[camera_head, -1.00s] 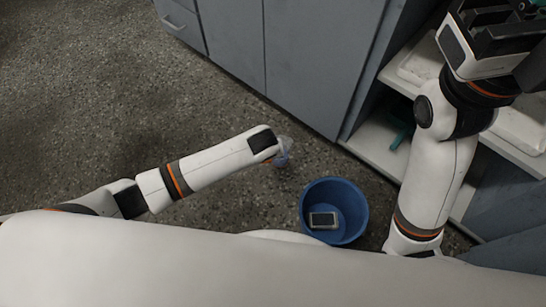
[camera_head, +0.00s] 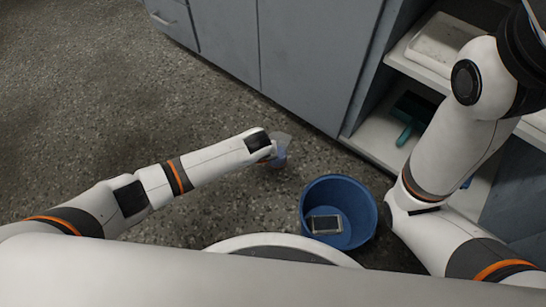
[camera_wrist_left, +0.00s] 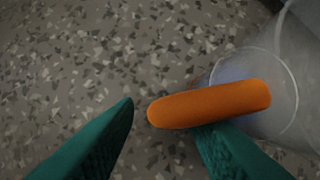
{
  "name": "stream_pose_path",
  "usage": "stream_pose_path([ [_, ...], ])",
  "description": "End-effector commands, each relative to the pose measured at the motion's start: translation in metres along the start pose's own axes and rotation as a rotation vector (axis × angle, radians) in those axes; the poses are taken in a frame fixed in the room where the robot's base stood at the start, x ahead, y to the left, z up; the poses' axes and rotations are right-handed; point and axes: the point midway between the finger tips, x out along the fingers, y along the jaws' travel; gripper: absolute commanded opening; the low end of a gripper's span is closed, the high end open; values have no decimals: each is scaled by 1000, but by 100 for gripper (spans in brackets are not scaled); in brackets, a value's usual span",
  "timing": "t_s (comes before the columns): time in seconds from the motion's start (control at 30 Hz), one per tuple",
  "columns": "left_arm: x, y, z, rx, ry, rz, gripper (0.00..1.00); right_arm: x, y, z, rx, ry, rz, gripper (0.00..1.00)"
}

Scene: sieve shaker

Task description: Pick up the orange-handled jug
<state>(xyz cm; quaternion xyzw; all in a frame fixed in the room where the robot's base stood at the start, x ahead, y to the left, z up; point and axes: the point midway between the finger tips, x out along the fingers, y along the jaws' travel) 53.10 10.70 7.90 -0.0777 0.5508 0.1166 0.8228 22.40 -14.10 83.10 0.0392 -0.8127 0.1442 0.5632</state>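A clear, see-through jug (camera_head: 281,152) shows just beyond the end of my left arm, over the speckled floor. In the left wrist view the clear jug body (camera_wrist_left: 298,75) fills the right side, with its orange handle (camera_wrist_left: 212,103) pointing left. My left gripper (camera_wrist_left: 165,118) has green fingers spread apart. The handle overlaps the tip of the right-hand finger, and a gap separates the handle's end from the left-hand finger. I cannot tell whether that finger touches the handle. In the head view the left fingers are hidden behind my wrist. My right gripper is outside the views.
A blue bucket (camera_head: 309,200) with a small grey framed object (camera_head: 326,224) in it stands right of the jug. Grey cabinets (camera_head: 310,60) stand behind. Open shelves at right hold a white tray (camera_head: 440,42) and a teal item (camera_head: 411,112). Floor at left is clear.

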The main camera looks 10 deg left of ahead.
Motion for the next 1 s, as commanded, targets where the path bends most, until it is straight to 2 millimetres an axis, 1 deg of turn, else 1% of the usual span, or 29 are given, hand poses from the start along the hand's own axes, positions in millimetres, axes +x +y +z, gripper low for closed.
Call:
stream_pose_path([
  [0.03,6,0,0,0,-1,0,37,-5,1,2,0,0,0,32],
  [0.3,5,0,1,0,-1,-1,37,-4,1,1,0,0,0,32],
  [0.37,5,0,1,0,-1,-1,27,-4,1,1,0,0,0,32],
  [0.5,5,0,1,0,-1,-1,4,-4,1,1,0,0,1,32],
  [0.53,5,0,1,0,-1,-1,0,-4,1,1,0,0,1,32],
  [1.0,3,0,2,0,-2,-1,0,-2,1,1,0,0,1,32],
])
